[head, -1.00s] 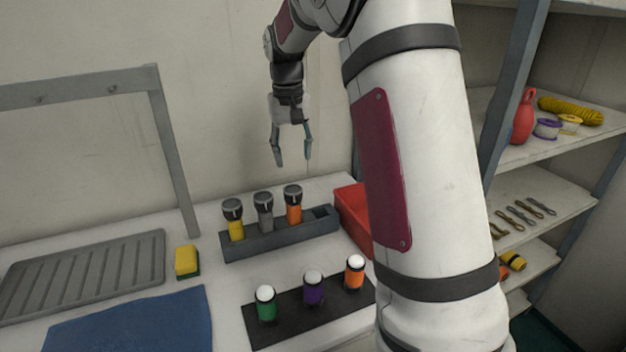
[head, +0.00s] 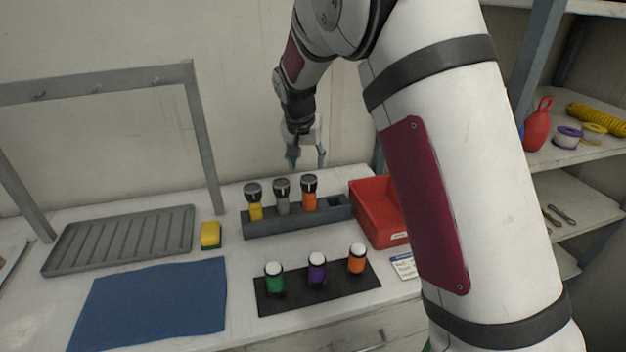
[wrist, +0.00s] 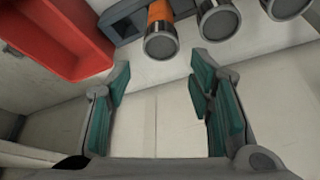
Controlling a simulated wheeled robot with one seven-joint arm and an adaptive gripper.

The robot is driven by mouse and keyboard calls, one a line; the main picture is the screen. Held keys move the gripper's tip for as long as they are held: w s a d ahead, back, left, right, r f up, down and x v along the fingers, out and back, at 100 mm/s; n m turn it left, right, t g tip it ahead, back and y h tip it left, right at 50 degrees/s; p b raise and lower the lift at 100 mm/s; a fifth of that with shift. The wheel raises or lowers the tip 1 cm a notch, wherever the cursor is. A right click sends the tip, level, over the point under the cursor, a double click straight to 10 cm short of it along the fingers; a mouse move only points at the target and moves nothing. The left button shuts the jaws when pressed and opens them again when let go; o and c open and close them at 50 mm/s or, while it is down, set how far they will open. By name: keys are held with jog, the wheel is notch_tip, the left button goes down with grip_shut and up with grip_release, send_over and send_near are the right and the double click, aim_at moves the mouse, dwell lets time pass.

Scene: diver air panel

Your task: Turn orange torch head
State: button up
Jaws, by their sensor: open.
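The orange torch (head: 309,201) stands upright in the right part of a dark grey rack (head: 290,222), its dark grey, light-tipped head (head: 309,184) at the top. In the wrist view the orange torch (wrist: 160,16) shows near the top edge, its round head (wrist: 161,42) facing the camera. My gripper (head: 307,164) is above and behind the torch in the head view. In the wrist view its fingers (wrist: 160,80) are spread wide and empty, with the torch head beyond the tips and not between them.
A yellow torch (head: 256,211) and a grey torch (head: 282,205) share the rack, left of the orange one. A red bin (head: 375,212) stands right of the rack. In front, green, purple and orange white-topped items stand on a black mat (head: 330,288).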

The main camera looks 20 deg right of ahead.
aim_at(309, 178)
jog(key=x, duration=0.9)
jog(key=shift+w+f+p, duration=0.1)
jog(key=shift+f+p, duration=0.2)
jog(key=shift+p, duration=0.05)
